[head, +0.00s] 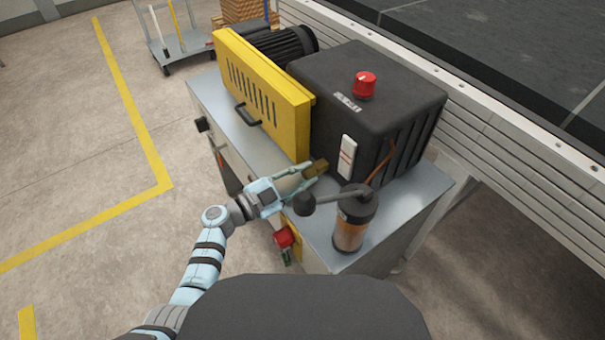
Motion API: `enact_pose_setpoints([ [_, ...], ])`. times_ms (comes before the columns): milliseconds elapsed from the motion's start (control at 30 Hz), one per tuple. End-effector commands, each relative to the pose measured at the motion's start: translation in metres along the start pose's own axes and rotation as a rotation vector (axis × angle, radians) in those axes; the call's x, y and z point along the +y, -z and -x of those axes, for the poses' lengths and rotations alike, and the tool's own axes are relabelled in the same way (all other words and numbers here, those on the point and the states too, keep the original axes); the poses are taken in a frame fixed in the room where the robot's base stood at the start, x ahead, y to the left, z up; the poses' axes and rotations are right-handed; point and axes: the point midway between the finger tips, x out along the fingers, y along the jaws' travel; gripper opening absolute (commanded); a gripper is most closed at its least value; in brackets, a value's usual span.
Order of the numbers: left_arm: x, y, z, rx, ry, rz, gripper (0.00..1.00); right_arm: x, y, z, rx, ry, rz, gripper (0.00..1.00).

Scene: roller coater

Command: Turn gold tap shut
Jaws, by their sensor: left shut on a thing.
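The gold tap (317,167) is a small brass-coloured piece low at the front of the black machine housing, above the metal bench top. My left gripper (308,174) reaches in from the lower left and is shut on the gold tap. Its fingers hide part of the tap, so I cannot tell how far it is turned. My right gripper is not in view.
A yellow guard (262,92), a black housing (370,95) with a red knob (365,84), and a red switch (284,238) are close by.

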Motion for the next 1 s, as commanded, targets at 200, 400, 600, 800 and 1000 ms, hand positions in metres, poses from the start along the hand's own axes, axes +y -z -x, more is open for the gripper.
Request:
enact_pose_setpoints([
  [200, 0.001, -0.001, 0.0, -0.001, -0.001, -0.007, 0.0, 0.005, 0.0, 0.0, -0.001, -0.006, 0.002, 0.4],
  [400, 0.001, -0.001, 0.0, -0.002, -0.001, -0.006, 0.26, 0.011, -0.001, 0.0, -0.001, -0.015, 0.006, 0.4],
  [600, 0.001, 0.0, 0.0, -0.001, -0.001, -0.005, 0.43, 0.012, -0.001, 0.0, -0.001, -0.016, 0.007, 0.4],
  [800, 0.0, 0.0, 0.001, 0.0, -0.001, -0.006, 0.43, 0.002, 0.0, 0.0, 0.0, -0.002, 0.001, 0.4],
  [1000, 0.001, -0.001, 0.031, -0.003, 0.0, -0.007, 0.43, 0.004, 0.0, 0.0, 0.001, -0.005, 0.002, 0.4],
])
